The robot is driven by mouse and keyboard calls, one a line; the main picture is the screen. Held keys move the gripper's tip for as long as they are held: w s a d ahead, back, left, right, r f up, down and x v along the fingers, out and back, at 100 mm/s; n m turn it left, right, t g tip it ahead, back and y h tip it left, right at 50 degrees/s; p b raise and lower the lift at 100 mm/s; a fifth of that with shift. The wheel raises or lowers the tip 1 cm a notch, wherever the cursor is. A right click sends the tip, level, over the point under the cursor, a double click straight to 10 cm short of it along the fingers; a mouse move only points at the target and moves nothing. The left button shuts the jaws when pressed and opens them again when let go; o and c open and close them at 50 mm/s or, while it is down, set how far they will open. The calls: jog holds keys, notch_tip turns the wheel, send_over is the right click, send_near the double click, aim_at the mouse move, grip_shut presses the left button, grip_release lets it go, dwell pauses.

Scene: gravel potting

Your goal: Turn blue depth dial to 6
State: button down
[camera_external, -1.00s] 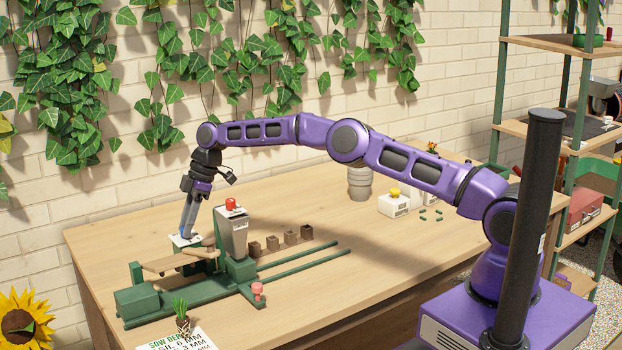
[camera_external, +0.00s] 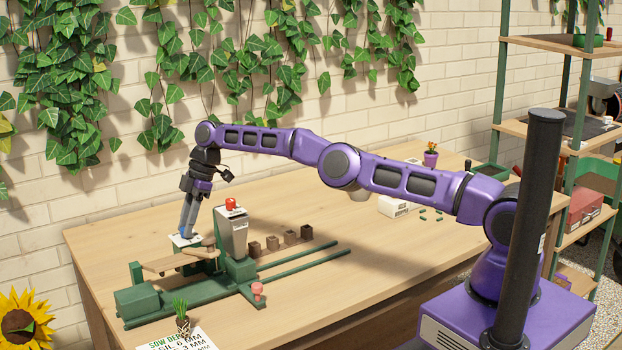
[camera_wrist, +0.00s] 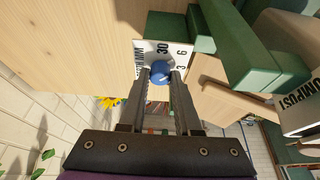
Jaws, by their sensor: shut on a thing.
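The blue depth dial (camera_wrist: 160,73) sits on a white scale plate (camera_wrist: 150,47) marked with 30, 3 and 6 in the wrist view. My gripper (camera_wrist: 161,78) is shut on the dial, one finger on each side of it. The fingers hide much of the dial, and I cannot tell which number it points to. In the external view my gripper (camera_external: 187,233) points down at the white plate (camera_external: 180,241) on the far side of the green sowing machine (camera_external: 140,301).
A grey hopper (camera_external: 233,235) with a red knob (camera_external: 231,203) stands just right of my gripper. Several brown blocks (camera_external: 272,242) stand behind the green rails (camera_external: 300,262). A sow depth card (camera_external: 185,341) lies at the front edge.

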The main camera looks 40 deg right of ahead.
jog(key=c, duration=0.6)
grip_release()
jog(key=shift+d+r+b, duration=0.15)
jog(key=shift+r+b, duration=0.15)
jog(key=v, duration=1.1)
jog(key=shift+r, duration=0.2)
